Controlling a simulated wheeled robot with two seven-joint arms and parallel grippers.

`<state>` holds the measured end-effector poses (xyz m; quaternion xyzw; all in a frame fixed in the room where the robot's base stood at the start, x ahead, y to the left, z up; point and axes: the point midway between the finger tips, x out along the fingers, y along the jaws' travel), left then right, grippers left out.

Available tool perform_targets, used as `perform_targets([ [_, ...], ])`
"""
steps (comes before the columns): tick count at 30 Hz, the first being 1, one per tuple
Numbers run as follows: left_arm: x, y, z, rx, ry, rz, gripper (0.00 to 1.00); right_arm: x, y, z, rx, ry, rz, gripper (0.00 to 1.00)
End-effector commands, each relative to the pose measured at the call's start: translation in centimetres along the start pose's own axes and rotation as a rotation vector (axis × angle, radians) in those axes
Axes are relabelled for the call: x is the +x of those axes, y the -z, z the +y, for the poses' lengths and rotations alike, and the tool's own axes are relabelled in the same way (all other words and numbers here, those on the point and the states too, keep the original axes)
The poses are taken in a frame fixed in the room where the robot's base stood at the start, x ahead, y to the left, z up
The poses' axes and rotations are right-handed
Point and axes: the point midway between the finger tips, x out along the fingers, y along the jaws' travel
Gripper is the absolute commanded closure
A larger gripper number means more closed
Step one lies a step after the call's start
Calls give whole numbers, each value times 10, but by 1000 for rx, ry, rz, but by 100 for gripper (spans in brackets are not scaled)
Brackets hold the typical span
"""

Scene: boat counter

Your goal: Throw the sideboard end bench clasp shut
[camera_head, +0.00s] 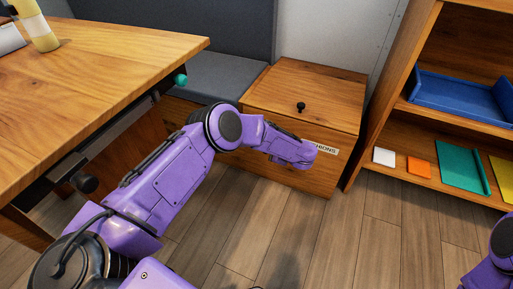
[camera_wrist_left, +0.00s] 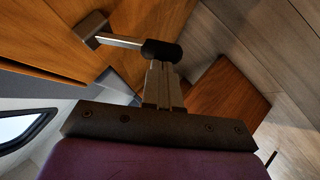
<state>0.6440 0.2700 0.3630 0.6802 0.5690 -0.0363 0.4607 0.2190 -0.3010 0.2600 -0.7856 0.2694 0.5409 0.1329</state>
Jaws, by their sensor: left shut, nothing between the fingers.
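The wooden bench box (camera_head: 335,92), with a partly covered label on its front, stands beyond the table end. A small black knob (camera_head: 300,106) shows at its upper front; I cannot tell if it belongs to the lever in the left wrist view. That view shows a metal lever with a black grip (camera_wrist_left: 162,51), on a square mount (camera_wrist_left: 92,28) on a wooden panel. My left gripper (camera_wrist_left: 162,70) is shut and empty, its fingertips close below the black grip; contact is unclear. In the head view my left wrist reaches the box front and the fingers are hidden. My right gripper is out of view.
A wooden table (camera_head: 95,75) fills the left, with a teal knob (camera_head: 181,80) and a black knob (camera_head: 86,182) at its side. A grey seat (camera_head: 215,75) adjoins the box. A shelf with a blue tray (camera_head: 455,95) stands right. The floor before it is clear.

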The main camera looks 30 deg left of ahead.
Motion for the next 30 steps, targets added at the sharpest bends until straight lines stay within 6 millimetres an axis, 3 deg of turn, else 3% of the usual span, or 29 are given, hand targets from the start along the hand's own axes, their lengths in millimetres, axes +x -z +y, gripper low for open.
perform_targets([
  [3, 3, -15, -5, -67, -87, -8, 100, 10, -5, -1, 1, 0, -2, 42],
  [20, 33, -46, -16, -441, -457, -10, 100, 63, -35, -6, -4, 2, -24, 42],
  [30, 44, -58, -12, -608, -619, -12, 100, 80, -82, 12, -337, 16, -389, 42],
])
